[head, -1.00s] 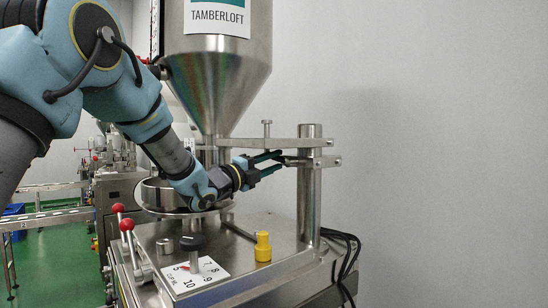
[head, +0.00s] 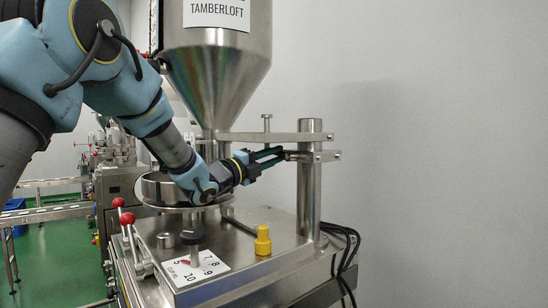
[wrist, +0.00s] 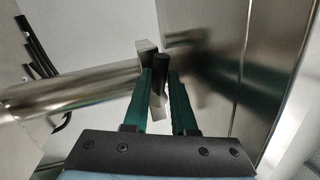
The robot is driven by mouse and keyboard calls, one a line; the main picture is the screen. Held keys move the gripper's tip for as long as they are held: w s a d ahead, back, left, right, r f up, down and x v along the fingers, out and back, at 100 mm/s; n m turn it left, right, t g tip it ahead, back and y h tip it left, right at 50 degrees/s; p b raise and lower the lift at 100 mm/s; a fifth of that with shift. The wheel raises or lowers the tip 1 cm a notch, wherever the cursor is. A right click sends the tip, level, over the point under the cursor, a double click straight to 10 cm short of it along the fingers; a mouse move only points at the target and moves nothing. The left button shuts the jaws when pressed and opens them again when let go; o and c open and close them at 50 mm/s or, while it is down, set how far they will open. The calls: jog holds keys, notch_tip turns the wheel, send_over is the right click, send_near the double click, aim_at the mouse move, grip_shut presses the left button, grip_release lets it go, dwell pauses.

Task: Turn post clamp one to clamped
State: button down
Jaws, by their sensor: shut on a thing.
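The steel post (head: 310,195) stands upright at the right of the machine top, and it lies as a wide cylinder at the left of the wrist view (wrist: 75,90). Its clamp (head: 326,156) sits near the post's top, just below the flat crossbar (head: 275,138). A dark clamp handle (wrist: 157,64) lies between my green fingertips in the wrist view. My gripper (head: 284,152) reaches in from the left and is shut on this handle (wrist: 158,76). The fingers hide part of it, and I cannot read the clamp's exact position.
The steel hopper (head: 212,75) hangs left of the post, close to my arm. A yellow knob (head: 263,242), a numbered dial plate (head: 190,272) and red-ball levers (head: 127,218) stand on the machine top. Black cables (head: 350,245) run down behind it. The room right of the post is free.

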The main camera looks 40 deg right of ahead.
jog(key=shift+f+m+b, duration=0.2)
jog(key=shift+m+b, duration=0.3)
jog(key=shift+b, duration=1.3)
jog(key=shift+r+m+g+b, duration=0.3)
jog(key=shift+m+g+b, duration=0.1)
jog(key=shift+m+b, duration=0.1)
jog(key=shift+r, duration=0.1)
jog(key=c, duration=1)
grip_release()
jog(key=shift+a, duration=0.1)
jog(key=b+v, duration=0.4)
jog(key=v, duration=0.6)
jog(key=shift+a, duration=0.3)
